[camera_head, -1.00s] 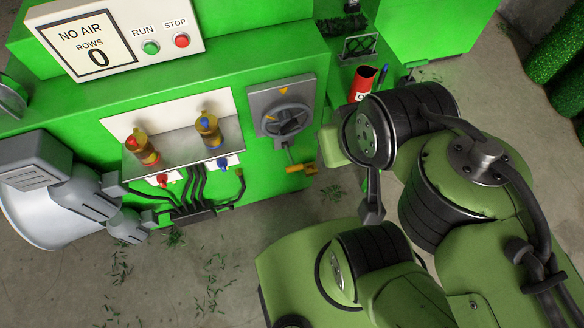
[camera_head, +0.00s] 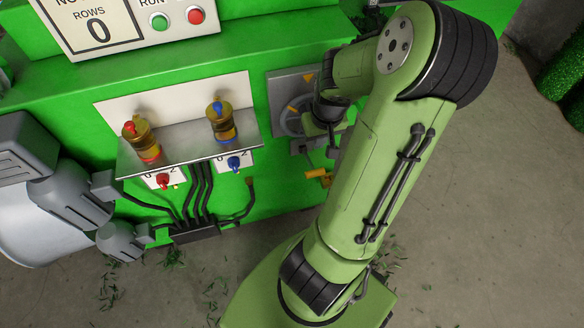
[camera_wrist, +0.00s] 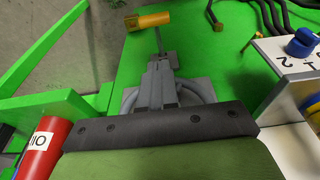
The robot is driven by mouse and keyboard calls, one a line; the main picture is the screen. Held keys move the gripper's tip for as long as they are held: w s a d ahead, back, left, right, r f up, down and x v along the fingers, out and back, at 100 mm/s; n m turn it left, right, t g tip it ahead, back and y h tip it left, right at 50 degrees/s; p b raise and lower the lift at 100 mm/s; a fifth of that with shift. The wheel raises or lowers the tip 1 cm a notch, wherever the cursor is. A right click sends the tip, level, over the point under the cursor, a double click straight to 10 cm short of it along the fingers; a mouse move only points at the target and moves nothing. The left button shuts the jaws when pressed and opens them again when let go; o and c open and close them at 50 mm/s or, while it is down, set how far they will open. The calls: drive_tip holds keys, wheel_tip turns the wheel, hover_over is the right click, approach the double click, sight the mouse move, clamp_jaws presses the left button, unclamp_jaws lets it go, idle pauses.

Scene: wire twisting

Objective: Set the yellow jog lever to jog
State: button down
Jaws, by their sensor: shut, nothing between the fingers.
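The yellow jog lever (camera_head: 318,178) sticks out from the green machine front, below the grey handwheel (camera_head: 290,123). In the wrist view, its yellow handle (camera_wrist: 153,20) lies at the top, with a thin stem running down behind my fingers. My gripper (camera_head: 333,150) is in front of the handwheel panel, just above the lever in the picture. In the wrist view, my gripper (camera_wrist: 160,62) is shut and empty, its tips pointing towards the lever. I cannot tell whether the tips touch the stem. The arm and fingers hide part of the handwheel and the lever's pivot.
A shelf with two brass bottles (camera_head: 222,122) and red and blue valve knobs stands left of the handwheel, with black hoses (camera_head: 205,190) below. A red can (camera_wrist: 42,150) is at the wrist view's lower left. The display panel (camera_head: 95,30) is at the top. Floor is open.

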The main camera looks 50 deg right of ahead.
sight(313, 170)
drive_tip(key=b+x, duration=0.2)
drive_tip(key=x, duration=0.2)
drive_tip(key=b+x, duration=0.2)
drive_tip(key=x, duration=0.2)
drive_tip(key=s+b+x, duration=0.1)
drive_tip(key=b+x, duration=0.1)
drive_tip(key=x, duration=0.3)
drive_tip(key=shift+a+f, duration=0.1)
drive_tip(key=shift+a, duration=0.2)
drive_tip(key=shift+s+f+b, duration=0.15)
drive_tip(key=shift+f+b, duration=0.2)
drive_tip(key=shift+f, duration=0.05)
drive_tip(key=shift+d, duration=0.1)
